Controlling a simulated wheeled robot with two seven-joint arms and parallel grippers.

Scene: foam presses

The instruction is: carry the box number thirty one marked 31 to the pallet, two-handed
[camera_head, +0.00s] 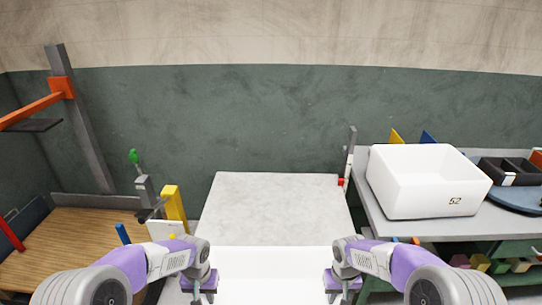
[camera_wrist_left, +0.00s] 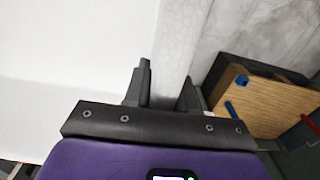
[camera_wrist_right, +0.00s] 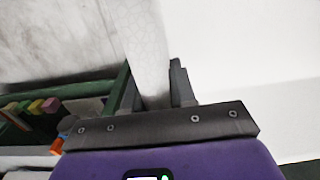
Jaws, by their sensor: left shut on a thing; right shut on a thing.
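A white box (camera_head: 272,275) is at the bottom middle of the head view, between my two grippers. No number on it shows, so I cannot read a 31. My left gripper (camera_head: 207,278) is shut on its left wall, with a finger on each side of the wall (camera_wrist_left: 172,50) in the left wrist view. My right gripper (camera_head: 339,278) is shut on the opposite wall (camera_wrist_right: 147,45) in the same way. The box's near part is cut off by the frame. I cannot make out a pallet for certain.
A pale grey flat surface (camera_head: 283,205) lies just beyond the box. A white box marked 52 (camera_head: 415,185) stands on the grey table (camera_head: 382,228) at right, beside dark trays (camera_head: 505,170). A wooden bench (camera_head: 60,240) and orange-armed post (camera_head: 80,120) stand at left.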

